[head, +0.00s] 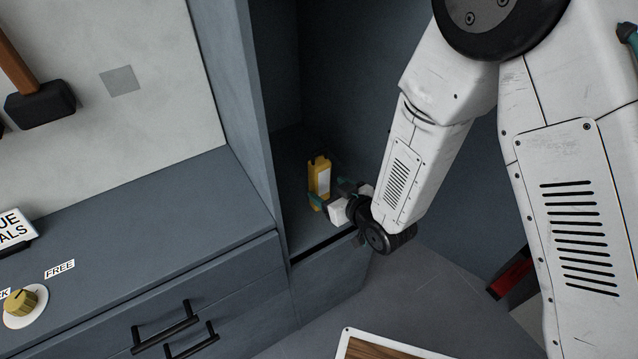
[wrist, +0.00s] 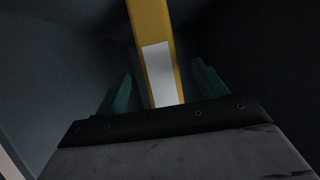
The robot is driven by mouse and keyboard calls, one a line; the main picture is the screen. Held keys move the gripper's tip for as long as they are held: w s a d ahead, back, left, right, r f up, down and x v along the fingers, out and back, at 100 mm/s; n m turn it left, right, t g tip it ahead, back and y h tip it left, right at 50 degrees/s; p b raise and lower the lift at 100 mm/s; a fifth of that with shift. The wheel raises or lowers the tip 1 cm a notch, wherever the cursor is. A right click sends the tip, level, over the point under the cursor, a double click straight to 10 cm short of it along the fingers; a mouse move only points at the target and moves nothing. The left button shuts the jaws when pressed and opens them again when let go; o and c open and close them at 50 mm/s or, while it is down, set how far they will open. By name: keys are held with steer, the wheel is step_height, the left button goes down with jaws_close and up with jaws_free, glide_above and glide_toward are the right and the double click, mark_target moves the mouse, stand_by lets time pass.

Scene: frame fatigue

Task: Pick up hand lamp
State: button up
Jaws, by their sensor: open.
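The hand lamp (head: 319,183) is a yellow upright body with a pale panel. It stands inside the open grey cabinet, on its floor. In the wrist view the yellow lamp (wrist: 152,35) with its white panel rises between the two green fingers. My gripper (head: 330,193) is open at the lamp, with its fingers on either side of it. In the wrist view my gripper (wrist: 160,92) shows a gap between each finger and the lamp. The lamp's lower end is hidden behind my gripper.
The cabinet's side wall (head: 240,110) stands close left of the lamp. A grey counter (head: 150,215) with drawers and black handles (head: 166,327) lies to the left. A hammer (head: 38,102) hangs on the wall. A wood-topped, white-edged surface (head: 385,350) is at the bottom.

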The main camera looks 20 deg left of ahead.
mark_target(324, 185)
steer(key=x, duration=0.5)
steer(key=shift+w+a+f, duration=0.1)
steer(key=shift+w+a, duration=0.05)
steer(key=shift+w, duration=0.05)
steer(key=shift+c, duration=0.3)
steer(key=c, duration=1.2)
